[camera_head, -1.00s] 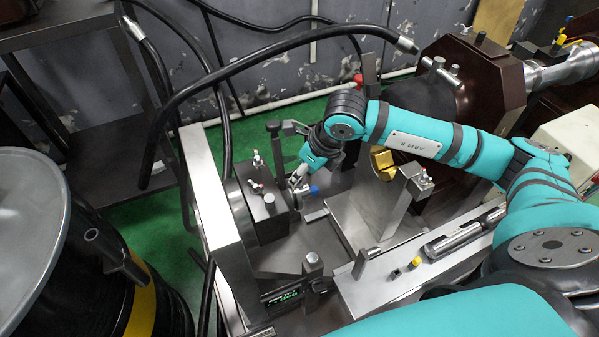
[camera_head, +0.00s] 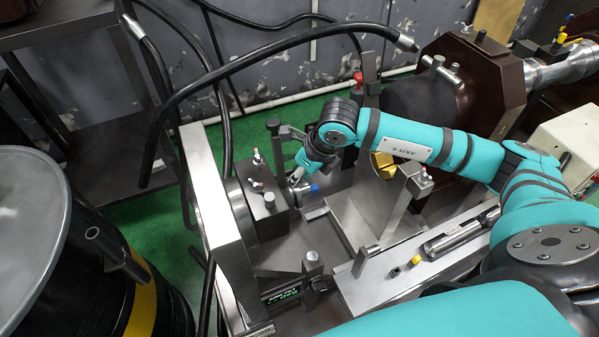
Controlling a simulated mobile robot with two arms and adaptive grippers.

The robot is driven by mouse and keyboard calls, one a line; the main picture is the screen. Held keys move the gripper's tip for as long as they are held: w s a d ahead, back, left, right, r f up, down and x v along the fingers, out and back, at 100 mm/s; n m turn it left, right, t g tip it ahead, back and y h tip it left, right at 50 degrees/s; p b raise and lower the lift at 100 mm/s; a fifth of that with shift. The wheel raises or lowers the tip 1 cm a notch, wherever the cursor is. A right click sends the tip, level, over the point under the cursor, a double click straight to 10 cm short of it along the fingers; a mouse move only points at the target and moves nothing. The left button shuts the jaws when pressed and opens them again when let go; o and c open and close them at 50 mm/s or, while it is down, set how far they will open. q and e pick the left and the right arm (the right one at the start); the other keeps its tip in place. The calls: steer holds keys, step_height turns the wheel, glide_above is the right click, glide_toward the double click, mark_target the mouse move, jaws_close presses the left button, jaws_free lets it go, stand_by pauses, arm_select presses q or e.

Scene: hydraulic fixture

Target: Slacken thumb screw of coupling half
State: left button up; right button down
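My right gripper (camera_head: 298,177) reaches in from the right over the metal fixture, its fingers pointing down and left. Its fingertips are at or very near a small silver fitting with a blue end (camera_head: 314,188), which sits at the right side of a dark block (camera_head: 266,204). This fitting may be the coupling half; its thumb screw is too small and too covered by the fingers to make out. I cannot tell whether the fingers are open, shut or touching it. My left gripper is not in view.
Two small toggle switches stand on the dark block. An upright steel plate (camera_head: 211,185) rises at its left and a bracket (camera_head: 407,200) at its right. A black hose (camera_head: 262,55) arches behind. A black drum (camera_head: 105,285) stands at the left.

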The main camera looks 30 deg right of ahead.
steer(key=n+b, duration=0.1)
steer(key=n+y+b, duration=0.1)
steer(key=b, duration=0.1)
steer(key=shift+w+d+f+n, duration=0.1)
steer(key=shift+w+f+n, duration=0.05)
steer(key=shift+n, duration=0.25)
steer(key=n+g+b, duration=0.1)
steer(key=n+b, duration=0.1)
steer(key=n, duration=0.1)
steer(key=shift+y, duration=0.4)
steer(key=shift+w+r+n+g+b, duration=0.15)
steer(key=shift+n+g+b, duration=0.25)
steer(key=shift+n+b, duration=0.45)
steer(key=shift+r+n, duration=0.1)
steer(key=shift+n, duration=0.15)
steer(key=c, duration=1.2)
jaws_free()
steer(key=v, duration=1.2)
steer(key=shift+d, duration=0.25)
